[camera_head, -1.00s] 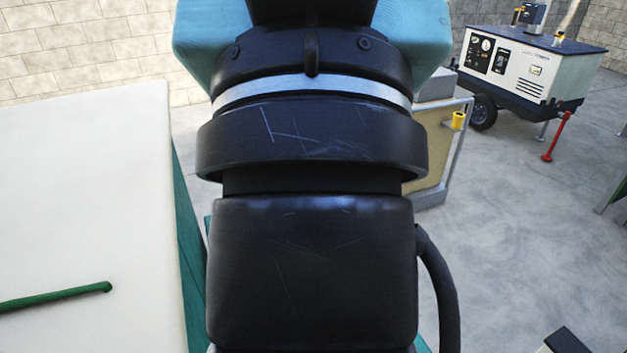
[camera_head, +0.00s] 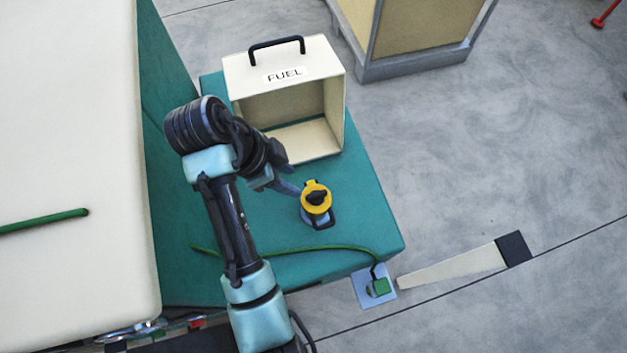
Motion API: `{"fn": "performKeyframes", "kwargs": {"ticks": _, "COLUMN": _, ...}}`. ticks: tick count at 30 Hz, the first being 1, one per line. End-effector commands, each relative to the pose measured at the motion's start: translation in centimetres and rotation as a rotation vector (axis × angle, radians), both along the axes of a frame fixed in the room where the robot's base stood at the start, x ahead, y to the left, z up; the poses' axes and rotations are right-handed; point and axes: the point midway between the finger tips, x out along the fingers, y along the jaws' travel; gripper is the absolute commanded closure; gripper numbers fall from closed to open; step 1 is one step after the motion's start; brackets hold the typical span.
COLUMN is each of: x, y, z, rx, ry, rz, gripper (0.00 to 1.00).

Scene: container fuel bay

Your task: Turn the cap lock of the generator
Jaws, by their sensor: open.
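A round yellow cap (camera_head: 312,187) with a black knob (camera_head: 317,197) on it stands on the teal deck in front of the open fuel box. A dark loop shows at its lower right side. My gripper (camera_head: 294,189) is open, just left of the cap, with its grey fingers pointing toward it. They are close to the cap, but I cannot tell whether they touch it. The fingers are small and partly hidden by the wrist. I cannot see which way the knob is locked.
A cream box (camera_head: 334,95) marked FUEL, with a black handle, stands open behind the cap. A green cable (camera_head: 320,249) runs across the teal deck (camera_head: 372,225) to a green plug (camera_head: 381,287). A large white-topped block (camera_head: 70,130) is at left.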

Motion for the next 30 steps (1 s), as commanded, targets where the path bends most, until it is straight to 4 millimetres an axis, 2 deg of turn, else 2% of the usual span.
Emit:
{"fn": "performKeyframes", "kwargs": {"ticks": 22, "x": 1.2, "y": -3.8, "z": -9.7, "rx": 0.002, "ry": 0.002, "rz": 0.003, "gripper": 0.55}}
{"fn": "performKeyframes", "kwargs": {"ticks": 30, "x": 1.5, "y": -4.5, "z": -11.6, "rx": 0.003, "ry": -0.003, "rz": 0.002, "gripper": 0.55}}
